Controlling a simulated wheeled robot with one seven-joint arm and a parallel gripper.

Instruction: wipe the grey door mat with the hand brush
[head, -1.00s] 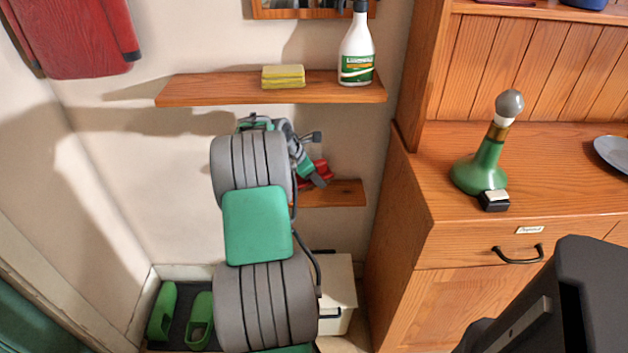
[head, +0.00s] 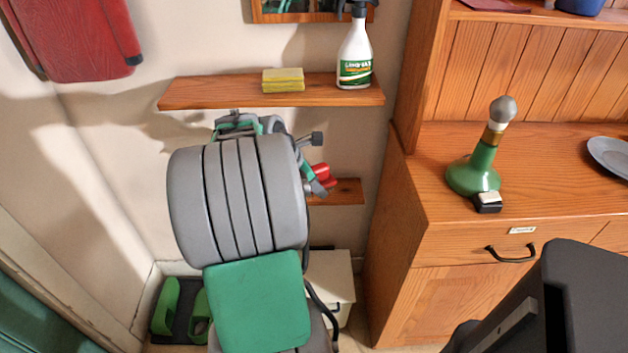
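A dark grey mat (head: 183,312) lies in the lower left corner, with a pair of green clogs (head: 165,305) on it. My arm covers its right side. My gripper (head: 317,184) is small and partly hidden behind my arm, at the lower wooden shelf. A red object (head: 323,172) shows right at the gripper, above the shelf; I cannot tell whether it is the hand brush. I cannot tell whether the fingers touch it or are closed.
The upper shelf (head: 215,92) above my arm holds a yellow sponge (head: 283,80) and a spray bottle (head: 355,55). A white box (head: 330,280) stands below the lower shelf (head: 347,191).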

